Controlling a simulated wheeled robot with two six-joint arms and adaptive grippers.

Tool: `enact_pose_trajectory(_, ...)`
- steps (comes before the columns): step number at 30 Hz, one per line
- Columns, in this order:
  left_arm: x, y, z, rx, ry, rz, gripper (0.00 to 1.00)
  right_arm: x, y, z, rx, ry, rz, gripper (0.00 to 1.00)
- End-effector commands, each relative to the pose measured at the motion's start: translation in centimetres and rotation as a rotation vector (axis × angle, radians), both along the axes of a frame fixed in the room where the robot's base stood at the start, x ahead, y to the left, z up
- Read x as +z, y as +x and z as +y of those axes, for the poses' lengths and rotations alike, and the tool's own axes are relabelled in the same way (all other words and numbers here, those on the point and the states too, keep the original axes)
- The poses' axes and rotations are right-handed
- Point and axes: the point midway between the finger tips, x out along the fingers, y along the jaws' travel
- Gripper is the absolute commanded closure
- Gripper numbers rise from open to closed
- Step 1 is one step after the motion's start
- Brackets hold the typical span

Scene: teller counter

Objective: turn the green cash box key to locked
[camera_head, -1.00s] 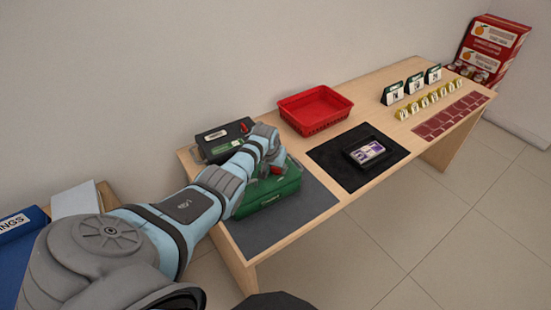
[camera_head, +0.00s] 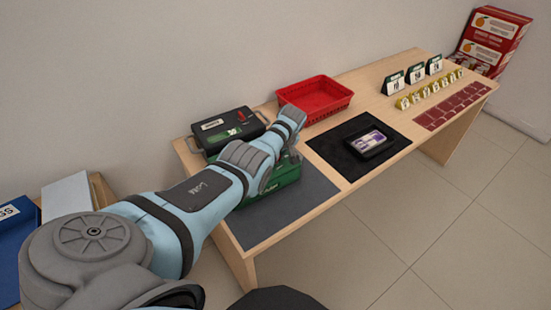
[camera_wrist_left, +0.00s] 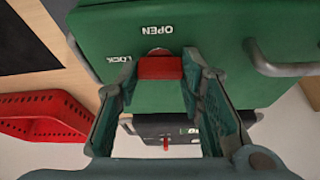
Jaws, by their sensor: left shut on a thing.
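The green cash box (camera_head: 280,203) stands on the dark grey mat at the table's left end, partly covered by my left arm. In the left wrist view the cash box (camera_wrist_left: 225,28) fills the top, with white OPEN and LOCK marks around a silver lock. The red key (camera_wrist_left: 160,68) sits at that lock, between the fingertips of my left gripper (camera_wrist_left: 160,75), which is shut on it. The key's grip lies crosswise in this view; which mark it points to I cannot tell. The head view hides the key behind my arm. My right gripper is not in view.
A black box (camera_head: 228,132) with a green panel stands behind the cash box. A red basket (camera_head: 318,97) is to the right at the back. A black tray (camera_head: 368,143) with banknotes lies on a black mat (camera_head: 335,152). Number cards and yellow items are further right.

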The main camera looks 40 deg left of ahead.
Motion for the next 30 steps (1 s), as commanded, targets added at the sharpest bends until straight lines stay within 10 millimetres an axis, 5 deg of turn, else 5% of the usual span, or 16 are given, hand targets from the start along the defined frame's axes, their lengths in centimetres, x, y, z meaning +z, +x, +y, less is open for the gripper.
enact_pose_trajectory(21,-0.04,-0.03,-0.09,0.082,-0.002,0.002,0.93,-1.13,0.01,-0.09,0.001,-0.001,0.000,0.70)
enact_pose_trajectory(22,-0.04,-0.03,-0.09,0.082,-0.002,0.002,0.61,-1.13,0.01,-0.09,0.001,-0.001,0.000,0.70)
enact_pose_trajectory(24,-0.03,-0.02,-0.08,0.082,-0.002,0.002,0.50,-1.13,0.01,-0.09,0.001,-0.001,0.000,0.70)
enact_pose_trajectory(30,-0.01,-0.01,-0.06,0.081,-0.001,0.002,0.45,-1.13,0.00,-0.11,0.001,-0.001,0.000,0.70)
